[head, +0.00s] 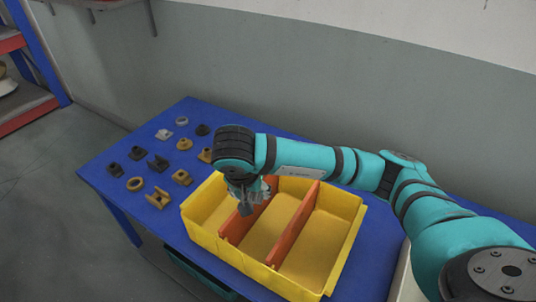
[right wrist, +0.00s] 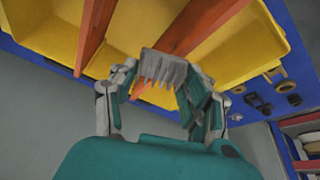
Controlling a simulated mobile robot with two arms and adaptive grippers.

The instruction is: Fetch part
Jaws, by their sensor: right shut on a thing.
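My right gripper (head: 247,190) hangs over the yellow bin (head: 345,262), near its left orange divider (head: 236,226). It is shut on a grey part (right wrist: 163,68) with a toothed edge, held between the fingertips in the right wrist view. The part's lower end shows dark below the fingers in the head view. I cannot tell whether it touches the divider. Two orange dividers split the bin into three compartments; the middle one and the right one look empty, and the left one is partly hidden by the gripper. My left gripper is not in view.
A wall stands behind the table. A shelf (head: 25,105) stands at the far left.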

